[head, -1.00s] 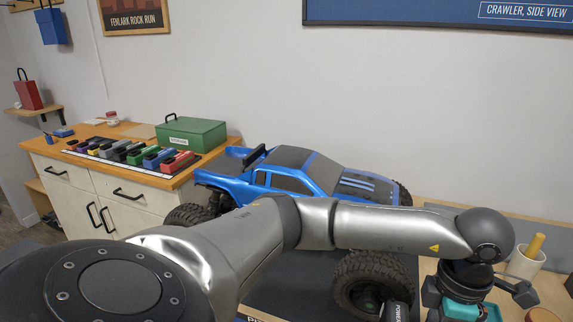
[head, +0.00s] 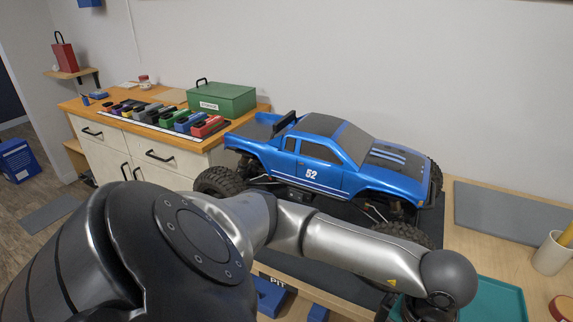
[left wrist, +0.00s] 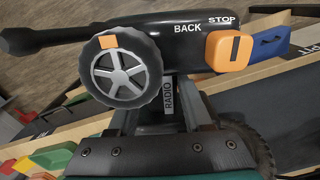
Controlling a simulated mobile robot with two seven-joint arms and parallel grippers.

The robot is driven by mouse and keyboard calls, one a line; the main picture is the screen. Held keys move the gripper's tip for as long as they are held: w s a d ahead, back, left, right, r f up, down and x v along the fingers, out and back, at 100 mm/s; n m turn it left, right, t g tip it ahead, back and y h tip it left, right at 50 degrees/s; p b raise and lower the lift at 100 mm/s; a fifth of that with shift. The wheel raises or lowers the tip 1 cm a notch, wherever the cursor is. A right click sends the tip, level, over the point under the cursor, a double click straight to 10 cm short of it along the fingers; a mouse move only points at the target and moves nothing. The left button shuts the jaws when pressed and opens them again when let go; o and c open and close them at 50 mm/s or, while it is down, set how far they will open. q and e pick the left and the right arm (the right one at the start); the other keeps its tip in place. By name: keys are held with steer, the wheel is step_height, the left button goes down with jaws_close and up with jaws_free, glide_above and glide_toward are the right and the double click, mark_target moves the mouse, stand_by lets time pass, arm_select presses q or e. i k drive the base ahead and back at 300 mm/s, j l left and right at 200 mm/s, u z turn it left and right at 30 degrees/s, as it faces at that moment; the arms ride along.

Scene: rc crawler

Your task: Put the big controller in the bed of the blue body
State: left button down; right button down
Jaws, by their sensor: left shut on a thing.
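The big controller (left wrist: 165,60) fills the upper left wrist view. It is black, with a grey spoked wheel, an orange part and the words BACK and STOP. My left gripper (left wrist: 170,125) is shut on its stem, near a RADIO label. In the head view, my left arm crosses the front and its hand (head: 425,308) is cut off at the bottom edge, so the controller cannot be made out there. The blue body (head: 325,160), numbered 52, sits on a crawler with big black tyres. Its bed (head: 262,126) is at the left, behind the cab. My right gripper is out of view.
A wooden cabinet (head: 160,152) at the left holds a green box (head: 222,98) and a row of coloured blocks. A teal tray (head: 495,298) lies at the front right. A white cup (head: 550,255) stands by a grey mat (head: 505,212).

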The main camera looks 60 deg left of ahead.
mark_target(261, 131)
steer(key=k+j, duration=0.2)
steer(key=j, duration=0.25)
steer(key=k+j+z, duration=0.1)
steer(key=j, duration=0.3)
steer(key=k+j, duration=0.3)
steer(key=k+j+z, duration=0.15)
steer(key=j, duration=0.4)
steer(key=k+j, duration=0.35)
steer(key=j, duration=0.5)
steer(key=k+j+z, duration=0.15)
steer(key=j, duration=0.9)
steer(key=z, duration=0.05)
